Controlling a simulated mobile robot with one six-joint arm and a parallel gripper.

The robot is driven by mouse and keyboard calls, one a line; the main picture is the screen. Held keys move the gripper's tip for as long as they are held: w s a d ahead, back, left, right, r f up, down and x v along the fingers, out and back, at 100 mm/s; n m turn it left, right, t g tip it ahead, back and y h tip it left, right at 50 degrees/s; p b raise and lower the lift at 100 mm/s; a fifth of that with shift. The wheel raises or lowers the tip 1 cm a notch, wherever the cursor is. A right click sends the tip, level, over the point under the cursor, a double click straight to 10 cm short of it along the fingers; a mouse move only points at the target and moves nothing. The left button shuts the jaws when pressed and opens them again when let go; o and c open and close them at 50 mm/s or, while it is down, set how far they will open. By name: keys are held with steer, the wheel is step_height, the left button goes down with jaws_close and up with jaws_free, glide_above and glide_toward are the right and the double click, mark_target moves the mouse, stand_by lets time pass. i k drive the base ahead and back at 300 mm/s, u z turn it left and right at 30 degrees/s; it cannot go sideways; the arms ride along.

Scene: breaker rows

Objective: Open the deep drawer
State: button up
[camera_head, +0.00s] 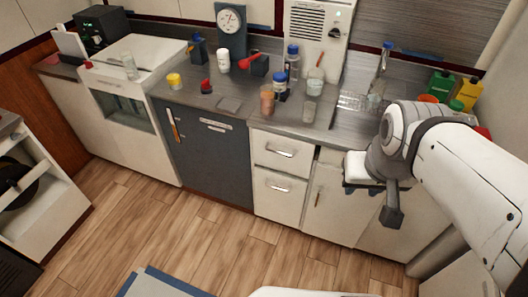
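Two white drawer fronts with silver bar handles sit one above the other under the counter, right of the dark grey cabinet front. The upper drawer (264,153) and the lower drawer (264,197) both look closed. The lower front looks slightly taller; I cannot be sure it is the deep drawer. My arm comes in from the right, and my gripper (392,215) hangs in front of the cabinets right of the drawers, apart from both handles. Its fingers are dark and small, so their opening cannot be made out.
A white cupboard door (334,216) with a vertical handle is right of the drawers. The dark grey front (215,165) is on their left. Bottles and cups crowd the counter (235,116) above. The wooden floor (215,245) before the drawers is mostly clear.

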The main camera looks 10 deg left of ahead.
mark_target(280, 196)
steer(key=u, duration=0.1)
steer(key=i, duration=1)
steer(key=u, duration=0.05)
